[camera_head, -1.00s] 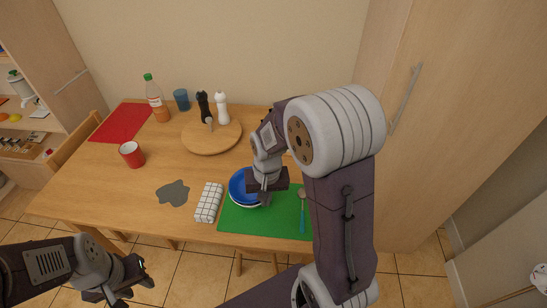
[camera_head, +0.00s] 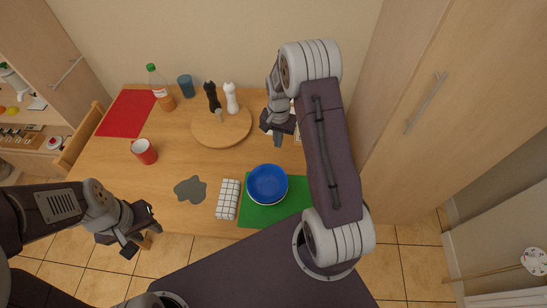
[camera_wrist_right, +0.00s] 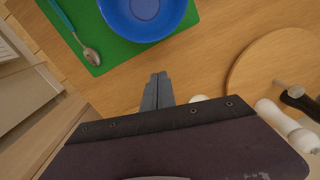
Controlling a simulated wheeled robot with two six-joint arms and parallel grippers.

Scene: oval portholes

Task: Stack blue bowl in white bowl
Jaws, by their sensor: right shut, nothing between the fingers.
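The blue bowl (camera_head: 268,182) sits on the green placemat (camera_head: 254,214) at the front of the table. A thin pale rim (camera_head: 266,203) shows under its front edge, seemingly the white bowl; the rest of it is hidden beneath the blue bowl. The blue bowl also shows in the right wrist view (camera_wrist_right: 147,15). My right gripper (camera_head: 278,140) is shut and empty, apart from the bowls, behind them over the table. Its closed fingers (camera_wrist_right: 158,88) point toward the table in the right wrist view. My left gripper (camera_head: 145,226) is off the table's front left; its jaw opening is unclear.
A checkered cloth (camera_head: 228,199) lies left of the placemat, with a grey patch (camera_head: 190,189) beyond it. A red cup (camera_head: 144,151), bottle (camera_head: 160,87), blue cup (camera_head: 186,86) and round board (camera_head: 221,127) with mills stand further back. A spoon (camera_wrist_right: 91,55) lies on the placemat.

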